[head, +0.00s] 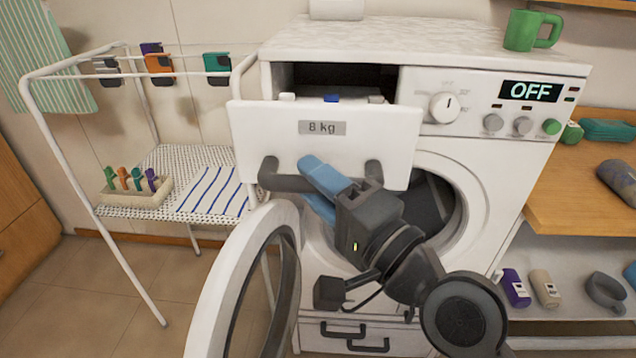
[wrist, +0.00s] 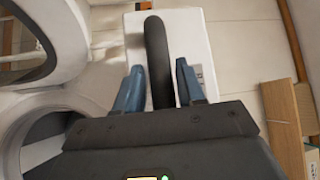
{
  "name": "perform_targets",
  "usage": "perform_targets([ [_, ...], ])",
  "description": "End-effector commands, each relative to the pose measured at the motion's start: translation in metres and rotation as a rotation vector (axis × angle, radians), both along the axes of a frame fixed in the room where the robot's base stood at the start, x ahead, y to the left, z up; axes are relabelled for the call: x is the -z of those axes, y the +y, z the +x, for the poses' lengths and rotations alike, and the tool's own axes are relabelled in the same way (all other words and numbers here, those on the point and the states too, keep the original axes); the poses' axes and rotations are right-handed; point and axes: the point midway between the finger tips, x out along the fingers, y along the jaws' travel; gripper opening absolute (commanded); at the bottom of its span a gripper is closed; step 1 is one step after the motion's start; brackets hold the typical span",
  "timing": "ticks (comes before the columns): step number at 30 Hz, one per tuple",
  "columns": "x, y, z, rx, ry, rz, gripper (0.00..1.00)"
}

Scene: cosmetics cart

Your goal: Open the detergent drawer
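The detergent drawer (head: 270,125) is a white front panel with an "8 kg" label at the washing machine's upper left. It stands pulled out, with a dark opening behind it. Its dark bar handle (head: 290,183) runs across the lower front; it also shows in the wrist view (wrist: 157,45) as an upright dark bar. My gripper (head: 315,172) is at the handle's middle. In the wrist view its blue fingers (wrist: 160,75) stand on both sides of the handle, with narrow gaps beside it. The gripper is open around the handle. The far finger is partly hidden in the head view.
The washing machine's round door (head: 213,293) hangs open below the drawer, close to my arm. A white drying rack (head: 85,70) stands at left. A wooden shelf (head: 570,200) with items is at right. A green mug (head: 530,30) stands on the machine's top.

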Motion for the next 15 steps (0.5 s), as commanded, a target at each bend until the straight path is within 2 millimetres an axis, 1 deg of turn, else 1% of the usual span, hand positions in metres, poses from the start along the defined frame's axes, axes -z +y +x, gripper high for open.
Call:
perform_targets([
  [1, 0.000, 0.000, 0.000, 0.000, 0.000, 0.000, 0.44],
  [3, 0.000, 0.000, 0.000, 0.000, -0.001, 0.001, 0.51],
  [11, 0.000, -0.001, -0.001, 0.000, -0.001, 0.001, 0.51],
  [15, 0.004, -0.011, -0.010, 0.002, -0.001, 0.000, 0.51],
])
